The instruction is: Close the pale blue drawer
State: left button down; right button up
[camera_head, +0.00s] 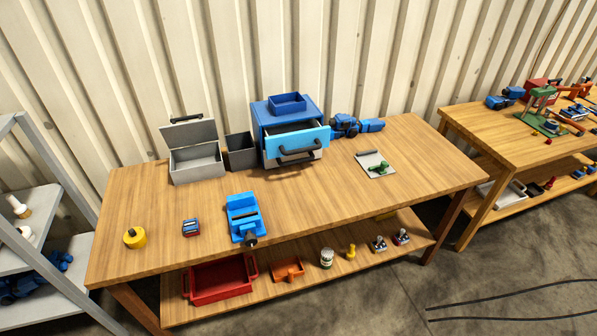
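The pale blue drawer (278,147) is the upper drawer of a small blue cabinet (262,119) at the back of the wooden workbench. It is pulled out toward me, and its dark inside shows behind the front panel. A dark handle (297,151) is on its front. A pale grey front with another dark handle shows below it. Neither of my grippers is in view.
On the bench (330,205) are an open grey metal box (197,163), a dark bin (241,152), a blue vise (243,216), a yellow object (134,238) and a clipboard (375,164). A blue tray (288,104) sits on the cabinet. Bench space before the drawer is clear.

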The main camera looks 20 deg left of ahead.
aim_at(289, 139)
jog(key=z, duration=0.9)
jog(key=i, duration=0.75)
jog(key=u, duration=0.55)
jog(key=i, duration=0.65)
jog(key=u, duration=0.45)
